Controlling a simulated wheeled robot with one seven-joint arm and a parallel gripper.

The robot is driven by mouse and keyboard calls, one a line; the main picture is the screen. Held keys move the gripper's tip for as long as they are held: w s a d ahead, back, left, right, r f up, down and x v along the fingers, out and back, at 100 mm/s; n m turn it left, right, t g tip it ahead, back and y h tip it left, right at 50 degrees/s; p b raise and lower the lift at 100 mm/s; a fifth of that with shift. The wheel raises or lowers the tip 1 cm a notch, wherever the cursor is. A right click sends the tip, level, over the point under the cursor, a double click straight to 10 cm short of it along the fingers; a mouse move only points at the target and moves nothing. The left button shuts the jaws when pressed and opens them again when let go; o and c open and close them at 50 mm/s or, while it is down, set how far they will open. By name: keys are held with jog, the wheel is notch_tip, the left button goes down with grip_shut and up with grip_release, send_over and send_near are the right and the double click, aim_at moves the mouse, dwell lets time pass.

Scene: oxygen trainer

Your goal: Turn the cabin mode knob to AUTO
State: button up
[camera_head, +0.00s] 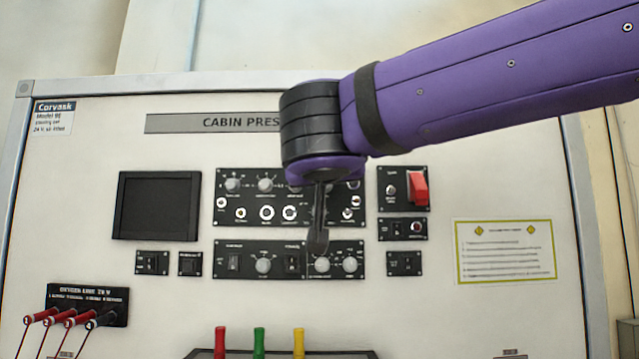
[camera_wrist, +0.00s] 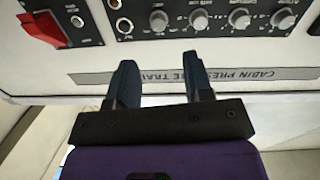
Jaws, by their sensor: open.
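The lower control panel (camera_head: 238,246) of the trainer has grey round knobs: one left of centre (camera_head: 263,265), one just below my fingertips (camera_head: 322,264), and one at the right end (camera_head: 350,265). Their labels are too small to read, so I cannot tell which is the cabin mode knob. My gripper (camera_head: 318,246) hangs in front of the panels, fingers downward in the head view. The wrist view shows the two fingers apart (camera_wrist: 158,78) with nothing between them. Contact with a knob cannot be seen.
The upper panel (camera_head: 222,185) carries more knobs and toggles, partly hidden by my arm. The red switch guard (camera_head: 419,188) is to its right. Red, green and yellow handles (camera_head: 259,342) stand below. The dark screen (camera_head: 157,205) is left.

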jog(key=w, duration=0.8)
jog(key=shift+w+d, duration=0.2)
jog(key=shift+d, duration=0.15)
jog(key=shift+c, duration=0.3)
grip_shut()
